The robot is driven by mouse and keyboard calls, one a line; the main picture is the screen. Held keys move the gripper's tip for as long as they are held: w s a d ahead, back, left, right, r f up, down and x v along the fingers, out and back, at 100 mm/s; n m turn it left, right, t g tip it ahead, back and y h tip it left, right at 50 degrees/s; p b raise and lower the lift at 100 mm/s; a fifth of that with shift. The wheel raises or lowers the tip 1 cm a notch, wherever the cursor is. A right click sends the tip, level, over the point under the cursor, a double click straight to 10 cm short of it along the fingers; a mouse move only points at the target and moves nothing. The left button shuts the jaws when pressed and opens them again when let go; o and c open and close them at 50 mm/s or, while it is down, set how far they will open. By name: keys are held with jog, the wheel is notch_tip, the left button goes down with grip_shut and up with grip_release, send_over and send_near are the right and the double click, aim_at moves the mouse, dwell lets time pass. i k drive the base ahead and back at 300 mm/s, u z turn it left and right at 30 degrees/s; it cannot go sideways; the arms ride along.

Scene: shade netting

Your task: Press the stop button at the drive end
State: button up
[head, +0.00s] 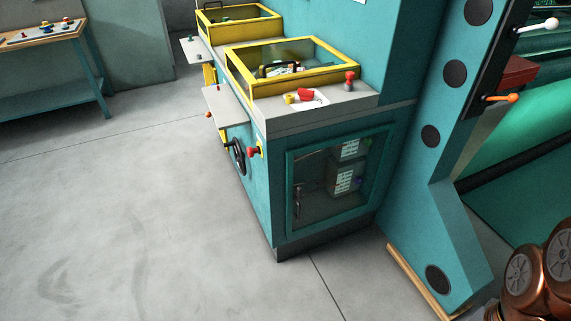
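A red mushroom-shaped button (252,152) sticks out from a small yellow plate on the left side of the teal machine cabinet (262,192), beside a black handwheel (238,156). I cannot tell from this view which of these is the stop button at the drive end. My gripper is not in view, and nothing is seen touching either red part.
The grey top holds a white tray (316,104) with red and yellow items. A grey shelf (224,105) juts out left. A teal upright (440,200) with white and orange levers stands right. A workbench (40,35) is far left. The floor (130,210) left is clear.

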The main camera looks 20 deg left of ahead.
aim_at(251, 152)
jog(key=u, duration=0.6)
jog(key=i, duration=0.35)
jog(key=u, duration=0.85)
jog(key=i, duration=0.85)
jog(key=u, duration=0.55)
jog(key=k, duration=0.6)
jog(key=u, duration=1.25)
jog(key=i, duration=1.1)
jog(key=z, duration=0.6)
